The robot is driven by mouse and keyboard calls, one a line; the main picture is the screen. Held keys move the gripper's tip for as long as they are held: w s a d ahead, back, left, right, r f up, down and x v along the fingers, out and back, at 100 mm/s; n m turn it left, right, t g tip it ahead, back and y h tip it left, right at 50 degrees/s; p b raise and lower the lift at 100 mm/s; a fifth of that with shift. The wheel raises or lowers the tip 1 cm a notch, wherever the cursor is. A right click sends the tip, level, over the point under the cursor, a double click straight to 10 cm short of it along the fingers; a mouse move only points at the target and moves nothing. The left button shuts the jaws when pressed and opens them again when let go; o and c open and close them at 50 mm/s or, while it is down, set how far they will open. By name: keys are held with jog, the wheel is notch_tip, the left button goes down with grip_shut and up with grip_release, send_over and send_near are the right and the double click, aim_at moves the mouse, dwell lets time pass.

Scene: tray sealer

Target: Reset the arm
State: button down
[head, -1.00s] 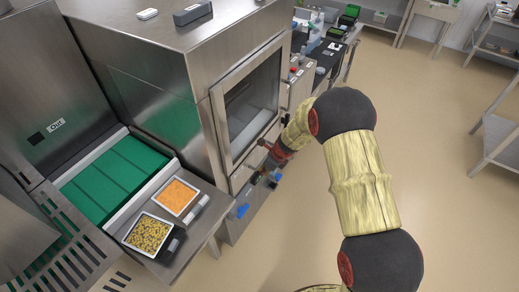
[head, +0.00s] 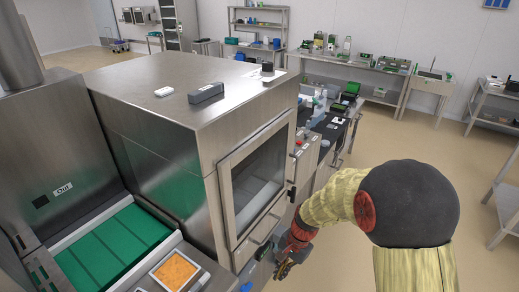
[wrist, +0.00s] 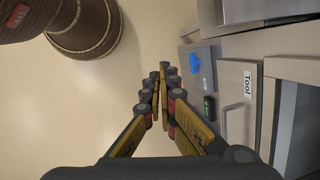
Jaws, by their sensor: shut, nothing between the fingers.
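My arm reaches forward on the right of the head view, beside the steel tray sealer (head: 160,125). My gripper (head: 283,270) is low in front of the sealer's windowed side. In the wrist view my gripper (wrist: 164,70) has its fingertips together with nothing between them. It hangs over bare floor, apart from the sealer's front panel at the right. A drawer labelled "Tool" (wrist: 247,100) and a blue handle (wrist: 195,62) show on that side.
A green conveyor (head: 110,245) marked "Out" and a tray of orange food (head: 175,270) lie at the lower left. A grey box (head: 206,92) sits on the sealer. Benches with equipment (head: 355,65) line the back wall. Open floor (head: 390,140) lies behind my arm.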

jog(key=s+d+r+n+t+h+b, duration=0.1)
jog(key=s+d+r+n+t, duration=0.1)
jog(key=s+d+r, duration=0.2)
jog(key=s+d+r+n+t+h+b, duration=0.1)
jog(key=s+d+r+n+t+b, duration=0.1)
jog(key=s+r, duration=0.7)
jog(key=s+d+r+n+t+b, duration=0.2)
jog(key=s+d+r+n, duration=0.2)
jog(key=r, duration=0.7)
jog(key=shift+s+d+t+h, duration=0.35)
jog(key=shift+s+d, duration=0.55)
jog(key=shift+s, duration=0.3)
jog(key=c, duration=2.6)
grip_release()
